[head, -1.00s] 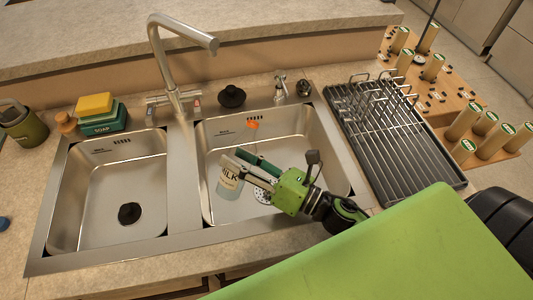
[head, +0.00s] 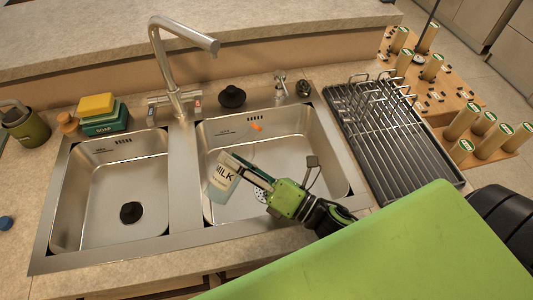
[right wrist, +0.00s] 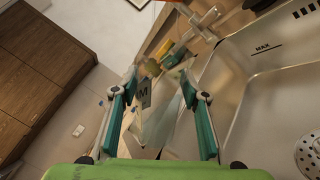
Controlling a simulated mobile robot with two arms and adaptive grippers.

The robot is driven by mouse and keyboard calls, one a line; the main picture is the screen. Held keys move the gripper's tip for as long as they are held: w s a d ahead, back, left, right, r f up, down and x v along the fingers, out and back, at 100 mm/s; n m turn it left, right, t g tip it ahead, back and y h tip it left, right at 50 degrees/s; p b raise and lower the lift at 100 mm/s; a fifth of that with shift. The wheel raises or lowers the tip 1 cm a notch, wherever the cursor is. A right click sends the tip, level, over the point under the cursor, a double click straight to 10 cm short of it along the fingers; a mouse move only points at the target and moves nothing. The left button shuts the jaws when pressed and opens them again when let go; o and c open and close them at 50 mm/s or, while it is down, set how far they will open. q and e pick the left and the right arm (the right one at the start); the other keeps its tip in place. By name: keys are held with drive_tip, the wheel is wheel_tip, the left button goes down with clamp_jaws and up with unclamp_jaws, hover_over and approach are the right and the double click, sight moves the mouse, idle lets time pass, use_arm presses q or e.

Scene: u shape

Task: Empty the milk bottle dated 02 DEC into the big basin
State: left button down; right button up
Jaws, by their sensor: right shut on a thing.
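My right gripper (head: 246,171) is shut on a pale, translucent milk bottle (head: 221,187) and holds it over the left part of the big right-hand basin (head: 322,178). The bottle leans in the head view, and its MILK label faces the camera. I cannot read a date. In the right wrist view the bottle (right wrist: 160,125) sits between the teal fingers (right wrist: 160,88). No stream of milk is clear. My left gripper is not in view.
The smaller basin (head: 92,195) is at left, with a faucet (head: 163,60) behind the divider. A drying rack (head: 395,140) stands at right. Soap and sponge boxes (head: 100,112) and a black stopper (head: 231,97) are behind the sink. Several green-topped cylinders (head: 462,122) stand far right.

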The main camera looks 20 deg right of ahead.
drive_tip(key=shift+s+a+m+t, duration=0.1)
drive_tip(key=shift+a+m+t, duration=0.1)
drive_tip(key=shift+m, duration=0.7)
drive_tip(key=shift+s+a+m+t, duration=0.1)
drive_tip(key=shift+a+m+t, duration=0.1)
drive_tip(key=shift+m, duration=0.7)
drive_tip(key=shift+w+d+m+h+p, duration=0.3)
drive_tip(key=shift+d+m+h, duration=0.2)
drive_tip(key=shift+m, duration=0.5)
drive_tip(key=shift+m+p, duration=0.4)
drive_tip(key=shift+m, duration=0.6)
idle(0.4)
drive_tip(key=shift+w+d+m+t+h+p, duration=0.15)
drive_tip(key=shift+m+t+h+p, duration=0.25)
drive_tip(key=shift+m, duration=0.6)
drive_tip(key=shift+d+m+t+h+p, duration=0.15)
drive_tip(key=shift+m+p, duration=0.35)
drive_tip(key=shift+m, duration=0.5)
idle(0.8)
drive_tip(key=shift+d+r+m+p, duration=0.1)
drive_tip(key=shift+r+m+p, duration=0.1)
drive_tip(key=shift+m+p, duration=0.15)
